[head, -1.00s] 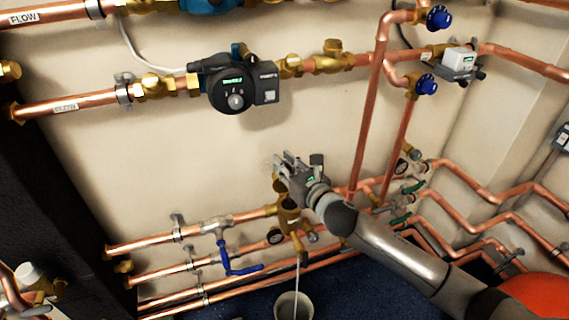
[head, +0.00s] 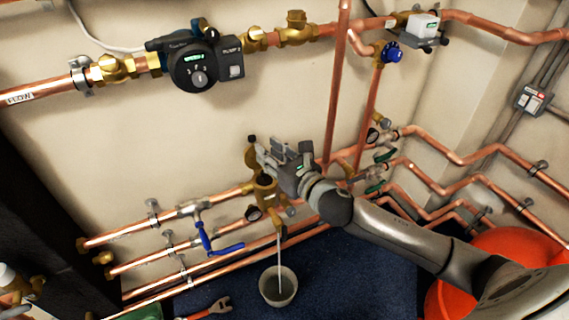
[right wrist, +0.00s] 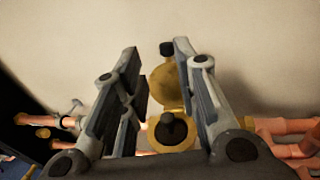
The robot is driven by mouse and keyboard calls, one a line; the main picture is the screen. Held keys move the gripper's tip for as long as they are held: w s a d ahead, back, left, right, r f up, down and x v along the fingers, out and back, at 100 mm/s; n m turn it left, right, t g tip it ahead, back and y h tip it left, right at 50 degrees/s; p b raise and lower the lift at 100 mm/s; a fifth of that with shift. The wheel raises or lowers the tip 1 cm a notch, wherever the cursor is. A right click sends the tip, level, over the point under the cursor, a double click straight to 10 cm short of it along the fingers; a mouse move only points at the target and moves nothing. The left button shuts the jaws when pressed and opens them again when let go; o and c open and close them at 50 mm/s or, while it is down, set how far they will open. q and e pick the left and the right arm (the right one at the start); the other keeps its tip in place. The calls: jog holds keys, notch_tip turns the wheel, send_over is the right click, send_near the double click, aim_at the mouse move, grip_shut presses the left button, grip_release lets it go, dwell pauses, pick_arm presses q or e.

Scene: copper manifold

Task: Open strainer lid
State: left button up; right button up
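The brass strainer (head: 266,190) sits on the lower copper pipe run in the head view. Its round brass lid (head: 251,150) stands upright behind the body, swung up on its hinge side. In the right wrist view the lid (right wrist: 165,84) with a black knob stands above the strainer's round mouth (right wrist: 172,134), where a dark knob-like part shows. My right gripper (head: 275,150) is just above the strainer, beside the lid. In the wrist view its fingers (right wrist: 160,75) are spread around the lid, and the right finger overlaps the lid's edge. Contact cannot be told. My left gripper is not in view.
A grey bucket (head: 278,286) stands on the blue floor below, with a thin pale stream running into it from the strainer's drain. A blue-handled valve (head: 206,238) is left of the strainer. Copper pipes rise close to the right. A black pump (head: 194,62) hangs above.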

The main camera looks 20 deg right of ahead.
jog(key=v, duration=0.6)
jog(key=shift+s, duration=0.1)
dwell(0.4)
